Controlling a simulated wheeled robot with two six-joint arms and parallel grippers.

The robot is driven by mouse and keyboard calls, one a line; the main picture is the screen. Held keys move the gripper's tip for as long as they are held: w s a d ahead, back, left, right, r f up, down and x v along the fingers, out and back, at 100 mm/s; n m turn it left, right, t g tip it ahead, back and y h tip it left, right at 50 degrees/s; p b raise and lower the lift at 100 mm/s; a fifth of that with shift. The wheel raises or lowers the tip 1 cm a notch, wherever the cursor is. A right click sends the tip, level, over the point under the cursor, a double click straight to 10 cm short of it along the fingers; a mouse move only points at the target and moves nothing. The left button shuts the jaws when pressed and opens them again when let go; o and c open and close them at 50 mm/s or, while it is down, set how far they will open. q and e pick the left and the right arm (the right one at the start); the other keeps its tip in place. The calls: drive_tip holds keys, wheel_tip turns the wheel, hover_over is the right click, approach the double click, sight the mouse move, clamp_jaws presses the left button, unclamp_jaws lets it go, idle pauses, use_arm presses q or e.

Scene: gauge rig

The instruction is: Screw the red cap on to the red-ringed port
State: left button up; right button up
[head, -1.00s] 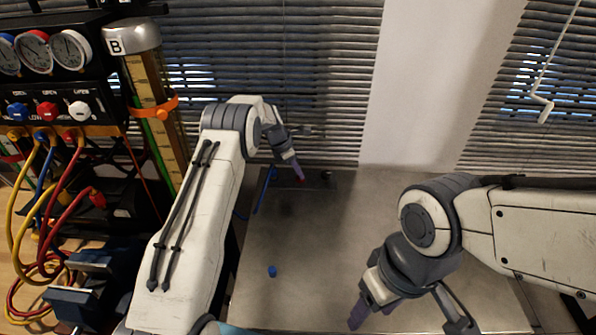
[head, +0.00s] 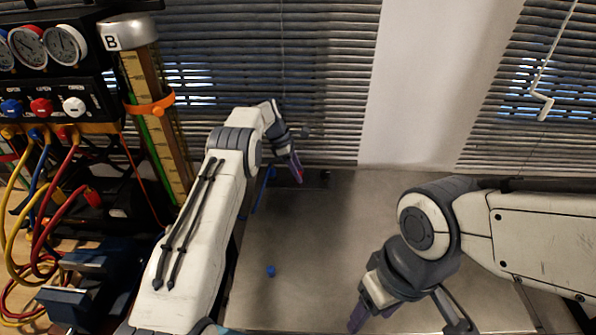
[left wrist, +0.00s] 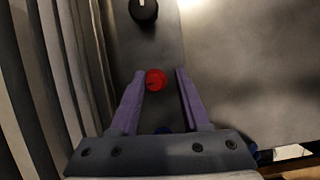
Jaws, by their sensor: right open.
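Red also shows at the left gripper's tips (head: 297,172) in the head view, at the back of the metal table. The left gripper's purple fingers stand apart. My right gripper (head: 364,314) is open and away from it, over the table's front.
A black knob-like piece (left wrist: 143,9) stands beyond the red piece. A small blue cap (head: 270,271) lies on the metal table (head: 330,240). A gauge panel with hoses (head: 45,85) and a tall column marked B (head: 150,90) stand left. The table's middle is clear.

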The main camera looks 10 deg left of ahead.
use_arm(q)
drive_tip(key=shift+a+r, duration=0.1)
idle(0.3)
drive_tip(key=shift+r+n+p, duration=0.15)
drive_tip(key=shift+n+p, duration=0.15)
drive_tip(key=shift+p, duration=0.05)
drive_tip(key=shift+r+n+t+p, duration=0.1)
drive_tip(key=shift+n+t+p, duration=0.4)
drive_tip(key=shift+n+p, duration=0.3)
drive_tip(key=n, duration=0.1)
drive_tip(key=n+y+p, duration=0.1)
drive_tip(key=shift+f+n+t, duration=0.2)
drive_tip(key=shift+n+t, duration=0.1)
drive_tip(key=shift+t, duration=0.1)
drive_tip(key=n+p, duration=0.2)
drive_tip(key=shift+r+n+t+y+p, duration=0.2)
drive_tip(key=shift+n+t+y+p, duration=0.1)
drive_tip(key=shift+t+p, duration=0.1)
drive_tip(key=shift+f+n+y+p, duration=0.2)
drive_tip(key=shift+n+y+p, duration=0.1)
drive_tip(key=shift+n+p, duration=0.75)
drive_tip(key=shift+r+n+t+p, duration=0.15)
drive_tip(key=shift+n+t+p, duration=0.25)
drive_tip(key=shift+n+p, duration=0.45)
drive_tip(key=n+y+p, duration=0.1)
drive_tip(key=n+p, duration=0.2)
drive_tip(key=p, duration=0.1)
drive_tip(key=shift+y+p, duration=0.3)
drive_tip(key=shift+p, duration=0.1)
drive_tip(key=shift+f, duration=0.2)
